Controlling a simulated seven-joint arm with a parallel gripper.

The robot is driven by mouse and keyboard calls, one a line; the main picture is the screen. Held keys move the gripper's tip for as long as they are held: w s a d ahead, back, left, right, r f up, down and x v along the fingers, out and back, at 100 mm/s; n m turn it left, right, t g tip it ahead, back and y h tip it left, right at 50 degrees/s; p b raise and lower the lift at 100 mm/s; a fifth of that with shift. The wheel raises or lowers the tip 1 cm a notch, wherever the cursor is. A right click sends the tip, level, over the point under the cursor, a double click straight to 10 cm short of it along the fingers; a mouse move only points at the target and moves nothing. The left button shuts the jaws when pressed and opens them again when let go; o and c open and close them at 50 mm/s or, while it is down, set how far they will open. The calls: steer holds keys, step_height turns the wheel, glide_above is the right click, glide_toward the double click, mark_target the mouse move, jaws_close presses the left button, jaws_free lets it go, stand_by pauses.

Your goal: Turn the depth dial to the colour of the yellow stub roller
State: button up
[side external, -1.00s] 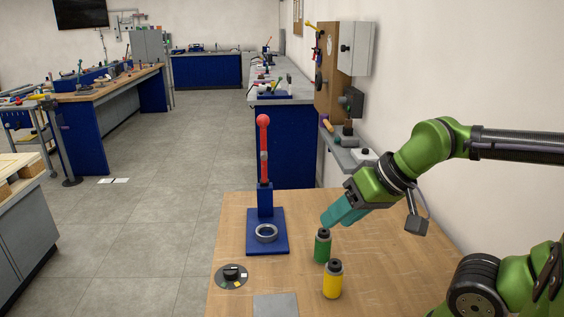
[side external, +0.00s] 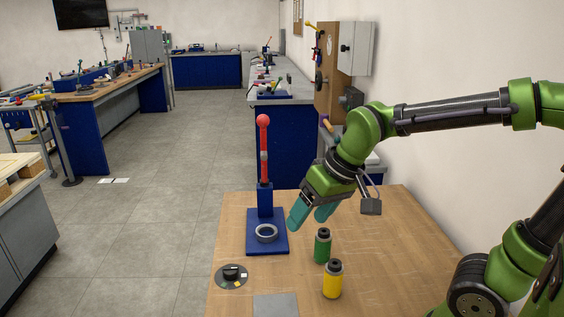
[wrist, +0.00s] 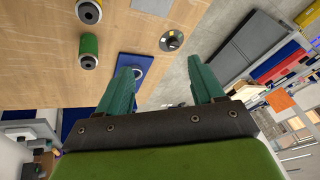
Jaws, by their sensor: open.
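The depth dial (side external: 231,276) is a dark round disc with a black knob and small coloured patches, white and yellow among them, at the table's front left. It also shows in the wrist view (wrist: 171,40). The yellow stub roller (side external: 333,281) stands upright with a black top at the front right; the wrist view shows it at the top left (wrist: 89,11). A green roller (side external: 322,246) stands just behind it. My gripper (side external: 306,220) is open and empty, above the table, right of the blue stand and away from the dial. Which colour the knob points to is unclear.
A blue stand (side external: 252,245) with a grey ring and an upright red lever (side external: 264,150) stands behind the dial. A grey plate (side external: 275,305) lies at the front edge. The table's right side is clear.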

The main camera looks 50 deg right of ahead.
steer(key=w+a+f+n+g, duration=0.2)
steer(key=w+a+n+g, duration=0.15)
steer(key=w, duration=0.55)
steer(key=n+g+h, duration=0.1)
steer(key=n+h, duration=0.1)
steer(key=n, duration=0.8)
glide_above(231, 268)
step_height(231, 268, down, 3)
step_height(231, 268, down, 16)
steer(key=shift+f, duration=0.15)
steer(key=shift+c, duration=0.3)
steer(key=c, duration=1)
